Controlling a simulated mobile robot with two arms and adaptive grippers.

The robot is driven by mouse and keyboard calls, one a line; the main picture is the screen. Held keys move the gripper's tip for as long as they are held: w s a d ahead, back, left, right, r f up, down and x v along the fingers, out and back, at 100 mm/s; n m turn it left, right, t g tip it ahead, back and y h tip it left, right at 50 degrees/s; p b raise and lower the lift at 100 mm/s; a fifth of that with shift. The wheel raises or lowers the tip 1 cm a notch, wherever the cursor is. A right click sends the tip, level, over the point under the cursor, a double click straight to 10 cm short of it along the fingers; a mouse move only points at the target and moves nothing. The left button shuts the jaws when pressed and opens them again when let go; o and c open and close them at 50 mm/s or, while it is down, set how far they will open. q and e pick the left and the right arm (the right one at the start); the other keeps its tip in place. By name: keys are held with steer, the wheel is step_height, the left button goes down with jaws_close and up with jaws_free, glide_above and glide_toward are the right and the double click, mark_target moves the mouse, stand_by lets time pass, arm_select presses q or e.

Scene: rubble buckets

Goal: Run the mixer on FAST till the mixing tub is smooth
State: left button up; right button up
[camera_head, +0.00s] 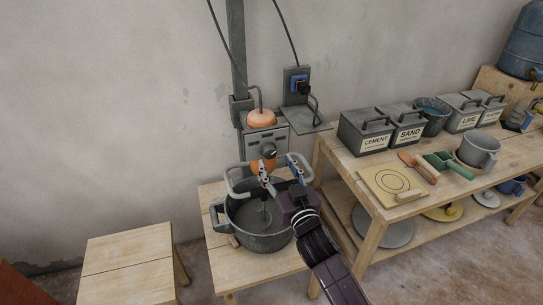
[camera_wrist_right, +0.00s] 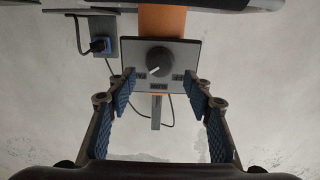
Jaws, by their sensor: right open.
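The orange and grey mixer (camera_head: 262,118) is mounted on a post, with its paddle reaching down into the dark mixing tub (camera_head: 222,224). The tub holds grey material; I cannot tell how smooth it is. A dark round knob (camera_head: 269,151) sits on the mixer's grey panel. It also shows in the right wrist view (camera_wrist_right: 159,61), its white mark pointing down and left. My left gripper is out of view.
The tub stands on a low wooden bench (camera_head: 262,268). An empty stool (camera_head: 128,262) is to the left. The workbench (camera_head: 345,160) at right bears cement (camera_head: 365,133) and sand (camera_head: 404,128) boxes, a trowel, and a grey pitcher (camera_head: 478,150). A plugged-in cable hangs behind the mixer.

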mark_target(271, 154)
steer(key=shift+x, duration=2.6)
steer(key=shift+c, duration=0.2)
steer(key=c, duration=1.1)
